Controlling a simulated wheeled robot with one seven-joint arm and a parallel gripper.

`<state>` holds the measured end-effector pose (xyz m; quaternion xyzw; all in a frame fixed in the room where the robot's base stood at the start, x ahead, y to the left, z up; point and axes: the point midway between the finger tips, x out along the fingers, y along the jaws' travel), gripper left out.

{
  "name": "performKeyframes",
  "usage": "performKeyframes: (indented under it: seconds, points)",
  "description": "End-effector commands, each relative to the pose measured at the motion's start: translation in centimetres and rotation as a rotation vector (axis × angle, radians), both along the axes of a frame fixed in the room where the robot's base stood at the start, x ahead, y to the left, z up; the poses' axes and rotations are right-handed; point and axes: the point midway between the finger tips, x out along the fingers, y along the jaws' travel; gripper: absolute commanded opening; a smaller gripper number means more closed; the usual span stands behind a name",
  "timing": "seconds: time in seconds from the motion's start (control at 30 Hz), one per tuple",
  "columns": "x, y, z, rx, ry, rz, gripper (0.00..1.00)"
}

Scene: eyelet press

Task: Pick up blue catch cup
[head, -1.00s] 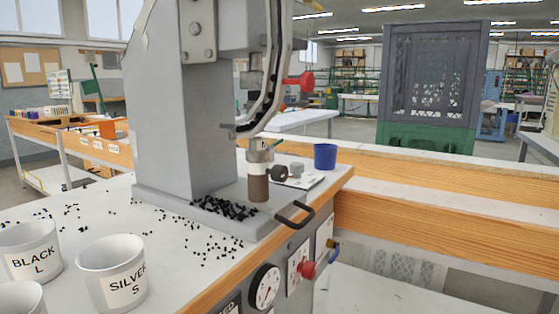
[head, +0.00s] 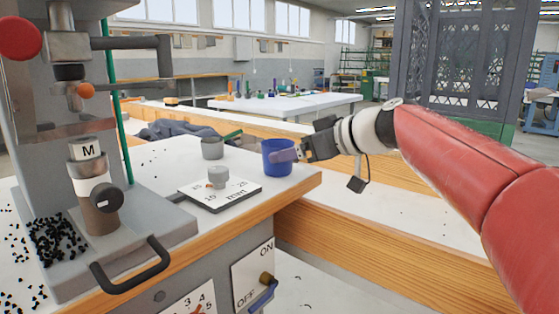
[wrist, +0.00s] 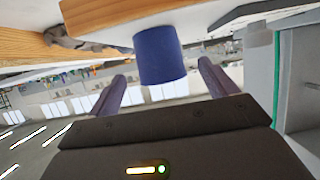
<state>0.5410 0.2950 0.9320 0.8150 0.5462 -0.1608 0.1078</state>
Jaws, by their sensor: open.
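The blue catch cup (head: 274,170) stands upright near the right corner of the press table (head: 205,222). My gripper (head: 286,155) reaches in from the right, with its fingers level at the cup's side. In the wrist view, which is upside down, the cup (wrist: 160,58) shows between the two spread fingers of the gripper (wrist: 162,68), with a gap on each side. The gripper is open and empty. I cannot tell how far the fingertips reach past the cup's near wall.
A grey cup (head: 212,148) and a size plate (head: 220,194) with a small grey knob stand left of the blue cup. The press (head: 98,195) with its black handle (head: 130,270) is further left. A wooden-edged bench (head: 345,240) runs behind and to the right.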

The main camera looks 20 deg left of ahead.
Motion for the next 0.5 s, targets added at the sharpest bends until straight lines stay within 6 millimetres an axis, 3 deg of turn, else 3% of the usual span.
performKeyframes:
  seconds: [0.5]
  points:
    - [2.2, 4.9, -3.2, -0.002, 0.003, -0.002, 0.85]
